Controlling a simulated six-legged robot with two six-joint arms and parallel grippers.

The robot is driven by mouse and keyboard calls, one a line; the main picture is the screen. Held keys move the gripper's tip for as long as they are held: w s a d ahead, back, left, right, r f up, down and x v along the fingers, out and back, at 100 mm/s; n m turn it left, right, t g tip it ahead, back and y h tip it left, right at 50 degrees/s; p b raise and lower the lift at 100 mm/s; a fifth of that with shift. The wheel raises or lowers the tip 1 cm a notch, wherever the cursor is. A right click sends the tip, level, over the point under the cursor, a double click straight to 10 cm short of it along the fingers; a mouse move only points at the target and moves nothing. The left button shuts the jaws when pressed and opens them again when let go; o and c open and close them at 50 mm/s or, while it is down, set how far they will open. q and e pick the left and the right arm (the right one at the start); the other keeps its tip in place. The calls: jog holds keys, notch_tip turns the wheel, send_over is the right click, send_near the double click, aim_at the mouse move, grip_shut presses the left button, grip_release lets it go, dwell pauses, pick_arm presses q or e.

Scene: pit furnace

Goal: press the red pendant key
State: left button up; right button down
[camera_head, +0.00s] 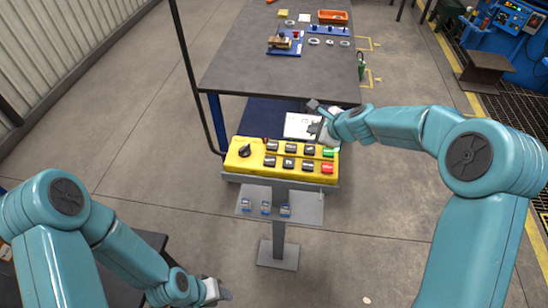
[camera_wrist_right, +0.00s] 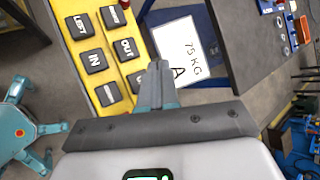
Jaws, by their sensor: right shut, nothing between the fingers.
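The red key (camera_head: 327,169) is at the lower right corner of the yellow pendant box (camera_head: 236,165), below the green key (camera_head: 328,152). The box also shows in the wrist view (camera_wrist_right: 78,50), with black lettered keys, but the red key cannot be made out there. My right gripper (camera_head: 314,105) is shut and empty. It is above and beyond the box's right end in the head view, apart from the red key. My left gripper (camera_head: 224,293) hangs low at the bottom, away from the box; its finger opening is unclear.
The box sits on a stand with a grey shelf (camera_head: 313,206) below it. A white card (camera_head: 296,125) marked "75 KG" lies behind the box. A grey workbench (camera_head: 240,70) carries small parts and an orange tray (camera_head: 333,16).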

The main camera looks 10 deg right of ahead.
dwell(0.8)
jog(key=shift+s+a, duration=0.1)
jog(key=shift+s+d+r, duration=1.15)
jog(key=shift+s+d, duration=1.05)
jog(key=shift+s, duration=1.3)
jog(key=b, duration=0.8)
send_over(329, 170)
notch_tip(329, 170, down, 8)
jog(key=shift+d+r, duration=0.1)
jog(key=shift+r, duration=0.1)
jog(key=shift+w+f+b, duration=0.15)
jog(key=shift+f+b, duration=0.35)
jog(key=shift+s+r, duration=0.2)
